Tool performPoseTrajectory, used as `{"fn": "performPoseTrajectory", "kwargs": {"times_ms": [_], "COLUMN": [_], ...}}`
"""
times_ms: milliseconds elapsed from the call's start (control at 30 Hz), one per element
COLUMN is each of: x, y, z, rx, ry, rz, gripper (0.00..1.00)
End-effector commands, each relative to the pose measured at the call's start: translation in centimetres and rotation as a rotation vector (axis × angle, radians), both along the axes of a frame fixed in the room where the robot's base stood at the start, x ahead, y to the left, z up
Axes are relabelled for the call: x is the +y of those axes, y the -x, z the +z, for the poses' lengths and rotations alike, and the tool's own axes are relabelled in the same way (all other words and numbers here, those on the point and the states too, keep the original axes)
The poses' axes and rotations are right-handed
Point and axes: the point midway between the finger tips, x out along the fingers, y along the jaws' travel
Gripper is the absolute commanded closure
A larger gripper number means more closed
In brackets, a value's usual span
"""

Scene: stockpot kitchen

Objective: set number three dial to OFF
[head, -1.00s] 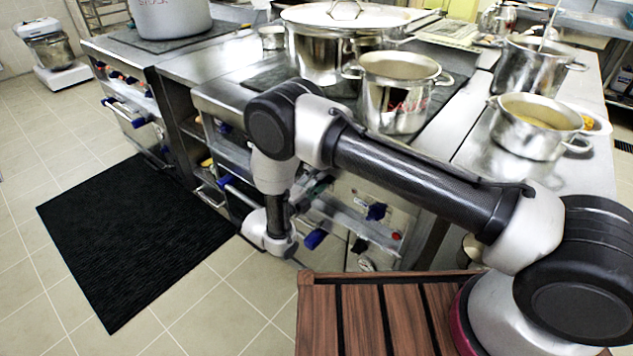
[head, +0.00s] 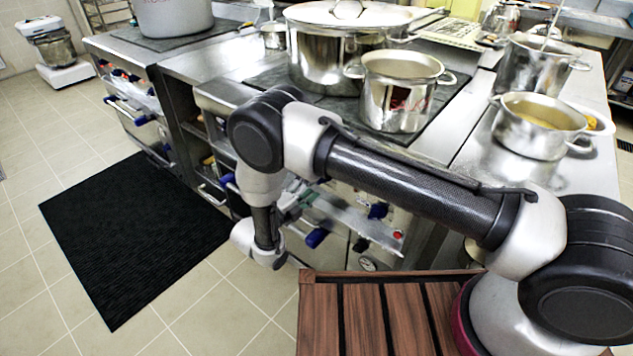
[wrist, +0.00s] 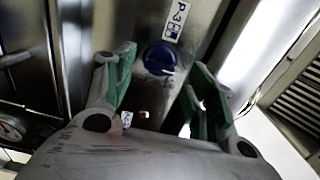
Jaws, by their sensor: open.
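The number three dial (wrist: 160,58) is a round blue knob on the steel stove front in the wrist view, below a white label (wrist: 178,20) reading "P 3". My gripper (wrist: 158,72) is open, with its green-padded fingers on either side of the dial in the picture. No contact with the dial shows, and I cannot tell how far away it is. In the head view my arm covers the gripper and this dial. The dial's pointer setting is too dark to read.
Other blue knobs (head: 317,238) and a red light (head: 397,234) show on the stove front. A steel pot (head: 400,92) and a large lidded stockpot (head: 330,62) stand on the cooktop above. A black mat (head: 135,235) lies on the floor at left.

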Motion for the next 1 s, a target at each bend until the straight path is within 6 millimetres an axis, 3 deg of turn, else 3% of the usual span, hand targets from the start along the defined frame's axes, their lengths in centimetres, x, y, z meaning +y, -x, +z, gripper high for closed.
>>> {"fn": "performPoseTrajectory", "kwargs": {"times_ms": [200,400,1000], "x": [3.1,4.5,4.7], "y": [3.8,5.7,6.1], "z": [0.0,-0.1,0.0], "rx": [-0.001,0.001,0.001], "ry": [-0.002,-0.001,-0.001], "rz": [0.004,0.002,0.001], "gripper": [0.45,0.45,0.45]}}
